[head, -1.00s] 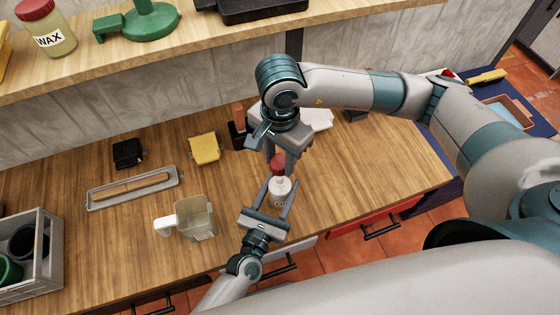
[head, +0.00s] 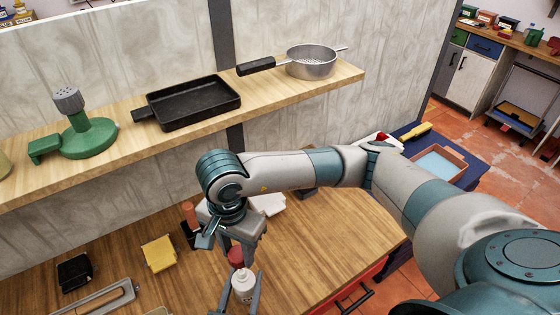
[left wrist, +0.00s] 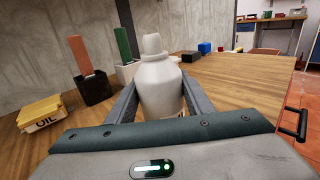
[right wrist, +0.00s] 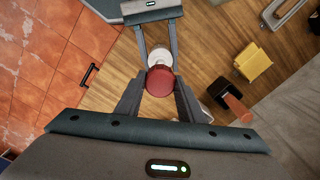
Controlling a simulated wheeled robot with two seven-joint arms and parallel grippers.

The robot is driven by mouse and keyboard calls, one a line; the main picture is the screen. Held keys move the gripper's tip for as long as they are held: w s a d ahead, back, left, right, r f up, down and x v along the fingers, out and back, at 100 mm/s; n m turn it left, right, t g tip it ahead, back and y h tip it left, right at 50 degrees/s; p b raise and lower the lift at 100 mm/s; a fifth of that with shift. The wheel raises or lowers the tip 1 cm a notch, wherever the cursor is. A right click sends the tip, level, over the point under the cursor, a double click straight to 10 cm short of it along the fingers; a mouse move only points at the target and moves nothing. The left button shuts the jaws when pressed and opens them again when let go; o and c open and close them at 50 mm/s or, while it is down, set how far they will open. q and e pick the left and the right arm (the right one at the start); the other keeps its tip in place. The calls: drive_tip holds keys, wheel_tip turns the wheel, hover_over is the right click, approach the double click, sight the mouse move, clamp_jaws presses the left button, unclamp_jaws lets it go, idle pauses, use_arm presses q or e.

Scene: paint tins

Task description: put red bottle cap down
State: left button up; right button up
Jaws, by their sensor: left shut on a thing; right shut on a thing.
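The red bottle cap (head: 236,257) is between the fingers of my right gripper (head: 236,250), which is shut on it. The cap (right wrist: 160,81) also shows at the fingertips in the right wrist view. A white bottle (head: 244,286) stands below it, between the fingers of my left gripper (head: 241,294), which is shut on it. In the left wrist view the bottle (left wrist: 160,85) is upright and its white spout is bare, so the cap is off it. The cap hides part of the bottle in the right wrist view.
On the wooden counter (head: 310,235) are a yellow oil tin (head: 158,252), a black tin (head: 75,271) and a grey tray (head: 95,302). A dark holder with an orange-brown handle (head: 190,215) stands behind my right gripper. The counter to the right looks mostly clear. A shelf (head: 265,97) runs above.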

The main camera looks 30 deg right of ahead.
use_arm(q)
drive_tip(key=shift+s+a+f, duration=0.1)
drive_tip(key=shift+s+f, duration=0.05)
drive_tip(key=shift+f, duration=0.2)
use_arm(e)
drive_tip(key=d+f, duration=0.6)
drive_tip(key=d, duration=0.3)
hover_over(304, 262)
wheel_tip(304, 262, down, 4)
drive_tip(key=shift+n, duration=0.3)
drive_tip(key=shift+f, duration=5)
drive_tip(key=shift+f, duration=0.15)
